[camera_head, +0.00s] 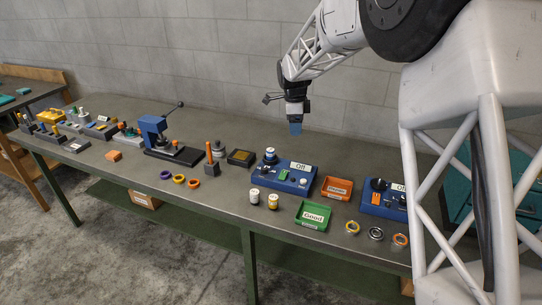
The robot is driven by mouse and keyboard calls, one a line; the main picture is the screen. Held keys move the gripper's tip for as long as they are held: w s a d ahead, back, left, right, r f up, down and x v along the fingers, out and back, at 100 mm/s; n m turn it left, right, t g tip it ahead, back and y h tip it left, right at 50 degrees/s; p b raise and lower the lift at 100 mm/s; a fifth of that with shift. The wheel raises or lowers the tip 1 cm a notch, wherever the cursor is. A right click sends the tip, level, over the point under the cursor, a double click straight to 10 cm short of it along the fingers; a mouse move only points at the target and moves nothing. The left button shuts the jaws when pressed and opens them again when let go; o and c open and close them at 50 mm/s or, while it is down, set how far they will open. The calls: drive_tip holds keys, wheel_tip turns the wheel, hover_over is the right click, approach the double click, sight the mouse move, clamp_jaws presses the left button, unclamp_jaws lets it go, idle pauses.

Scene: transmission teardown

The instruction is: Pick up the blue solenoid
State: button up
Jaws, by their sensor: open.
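My gripper (295,124) hangs above the back part of the table, pointing down, with its fingertips well clear of the tabletop. It is open, and its fingers show only as a small bluish shape. I cannot make out a blue solenoid for certain at this size. Blue parts in view are a blue box (284,177) with a white "Off" label, below my gripper, and a second blue box (383,201) at the right, partly hidden by my arm's structure.
A green "Good" tray (301,222) and an orange tray (324,194) lie near the blue boxes. Two small cylinders (254,196) and several rings (179,179) stand along the front. A blue press (153,130) stands left of centre. The back strip is mostly clear; a wall is behind.

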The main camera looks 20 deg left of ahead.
sight(270, 150)
drive_tip(key=w+a+f+m, duration=0.1)
drive_tip(key=a+f, duration=0.1)
drive_tip(key=a, duration=0.2)
drive_tip(key=w+a+f, duration=0.1)
drive_tip(key=a+f, duration=0.2)
drive_tip(key=a, duration=0.1)
drive_tip(key=w+a+f+m, duration=0.1)
drive_tip(key=a+f, duration=0.2)
drive_tip(key=a, duration=0.1)
drive_tip(key=shift+m, duration=0.3)
drive_tip(key=shift+d+f, duration=0.1)
drive_tip(key=shift+f, duration=0.05)
drive_tip(key=shift+d+f, duration=0.15)
drive_tip(key=shift+f, duration=1.05)
drive_tip(key=shift+f, duration=0.1)
drive_tip(key=shift+w+d+f, duration=0.1)
drive_tip(key=shift+d+f, duration=0.1)
drive_tip(key=shift+f, duration=1.05)
drive_tip(key=shift+d+f, duration=0.2)
drive_tip(key=shift+f, duration=1)
